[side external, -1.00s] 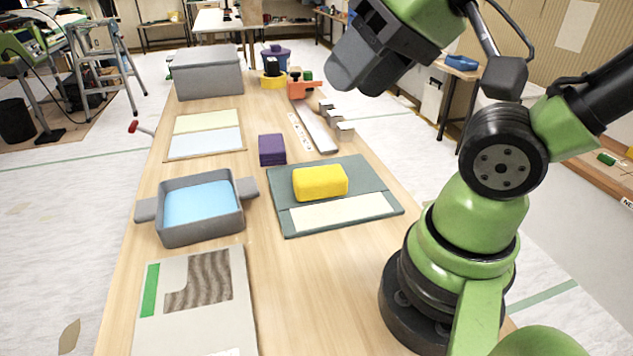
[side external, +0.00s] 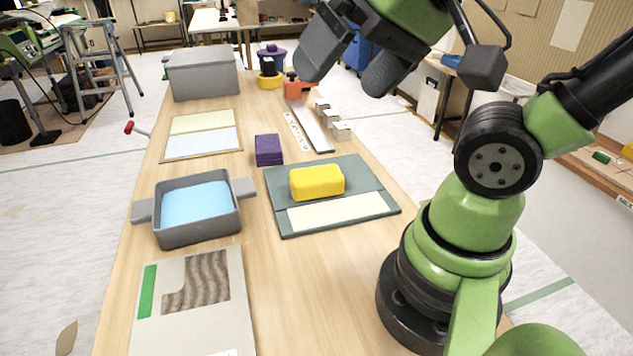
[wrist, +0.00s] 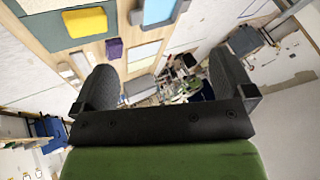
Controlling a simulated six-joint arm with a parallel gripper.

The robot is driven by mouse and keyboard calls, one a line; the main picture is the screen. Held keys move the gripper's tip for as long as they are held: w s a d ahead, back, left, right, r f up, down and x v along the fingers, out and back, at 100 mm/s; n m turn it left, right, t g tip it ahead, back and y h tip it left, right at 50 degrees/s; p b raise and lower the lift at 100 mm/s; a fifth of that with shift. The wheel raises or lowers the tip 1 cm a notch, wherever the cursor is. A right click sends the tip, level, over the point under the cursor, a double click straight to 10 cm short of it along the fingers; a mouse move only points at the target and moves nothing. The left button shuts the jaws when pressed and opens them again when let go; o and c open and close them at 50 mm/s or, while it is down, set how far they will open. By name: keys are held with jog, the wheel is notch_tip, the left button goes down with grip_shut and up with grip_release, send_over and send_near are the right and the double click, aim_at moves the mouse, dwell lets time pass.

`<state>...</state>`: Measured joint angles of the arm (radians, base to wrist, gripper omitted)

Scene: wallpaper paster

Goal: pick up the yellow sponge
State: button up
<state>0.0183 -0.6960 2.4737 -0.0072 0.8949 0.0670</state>
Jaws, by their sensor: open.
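The yellow sponge (side external: 317,181) is a rounded block lying on a dark green mat (side external: 365,178), behind a cream strip. It also shows in the wrist view (wrist: 86,22) at the upper left. My gripper (side external: 348,66) is at the top of the side view, high above the table and well apart from the sponge. In the wrist view my gripper (wrist: 165,88) has its two dark fingers spread wide with nothing between them.
A purple block (side external: 268,150) stands beside the mat. A grey tray with blue liquid (side external: 197,235) is to the left. A grey box (side external: 204,78), metal scraper (side external: 312,132) and orange clamp (side external: 295,88) are farther back. A sample board (side external: 190,312) lies in front.

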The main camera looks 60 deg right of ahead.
jog(key=w+d+f+m+g+h, duration=0.1)
jog(key=w+d+f+m+g, duration=0.1)
jog(key=w+d+m, duration=0.35)
jog(key=m+g, duration=0.5)
jog(key=m, duration=1.2)
send_over(316, 173)
jog(key=shift+h, duration=0.4)
notch_tip(316, 173, down, 16)
jog(key=shift+a+f, duration=0.1)
notch_tip(316, 173, down, 4)
jog(key=shift+s+f, duration=0.1)
jog(key=shift+f, duration=0.15)
notch_tip(316, 173, down, 6)
jog(key=shift+r, duration=0.1)
jog(key=c, duration=1)
